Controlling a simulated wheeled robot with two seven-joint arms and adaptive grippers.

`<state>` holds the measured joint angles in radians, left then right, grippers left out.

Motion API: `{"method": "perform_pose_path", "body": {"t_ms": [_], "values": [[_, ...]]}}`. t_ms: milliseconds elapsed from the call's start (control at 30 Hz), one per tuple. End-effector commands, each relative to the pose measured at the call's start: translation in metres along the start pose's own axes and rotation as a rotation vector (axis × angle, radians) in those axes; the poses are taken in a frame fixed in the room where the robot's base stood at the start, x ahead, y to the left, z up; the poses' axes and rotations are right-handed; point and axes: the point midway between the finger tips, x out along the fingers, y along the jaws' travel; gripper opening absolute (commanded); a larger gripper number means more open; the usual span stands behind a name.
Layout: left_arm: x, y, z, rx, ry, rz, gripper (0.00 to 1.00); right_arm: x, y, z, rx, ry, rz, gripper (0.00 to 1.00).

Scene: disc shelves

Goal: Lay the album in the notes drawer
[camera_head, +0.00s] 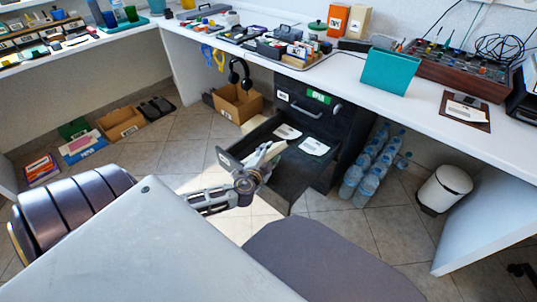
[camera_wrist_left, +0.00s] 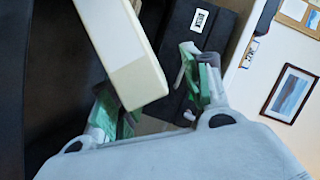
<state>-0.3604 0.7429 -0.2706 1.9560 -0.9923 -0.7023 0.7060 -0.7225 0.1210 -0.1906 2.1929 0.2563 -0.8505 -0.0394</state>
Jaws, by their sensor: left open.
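The open notes drawer (camera_head: 301,165) is pulled out low from a dark cabinet, with two white papers inside. A cream slab, which seems to be the album (camera_head: 263,153), is tilted at the drawer's front end. It shows large in the left wrist view (camera_wrist_left: 137,78), crossing between the fingers. My left gripper (camera_head: 252,172) is open at the drawer's front, and its green-padded fingers (camera_wrist_left: 158,95) stand apart on either side of the slab. I cannot tell whether the slab rests on the drawer. The gripper partly hides the drawer front. My right gripper is not in view.
Water bottles (camera_head: 372,166) stand right of the drawer, and a white bin (camera_head: 445,188) farther right. A cardboard box (camera_head: 237,102) is behind it on the floor. A grey chair seat (camera_head: 325,265) is in front. The desk (camera_head: 350,72) overhangs the cabinet.

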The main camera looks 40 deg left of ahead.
Motion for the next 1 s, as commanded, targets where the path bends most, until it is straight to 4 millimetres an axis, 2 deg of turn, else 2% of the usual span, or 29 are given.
{"method": "perform_pose_path", "body": {"t_ms": [267, 1000], "values": [[-0.0081, -0.0040, -0.0020, 0.001, 0.003, -0.007, 0.48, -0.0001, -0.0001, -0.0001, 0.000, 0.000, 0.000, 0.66], [-0.0079, -0.0047, -0.0024, 0.001, 0.003, -0.008, 0.48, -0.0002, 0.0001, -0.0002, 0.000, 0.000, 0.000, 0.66]]}}
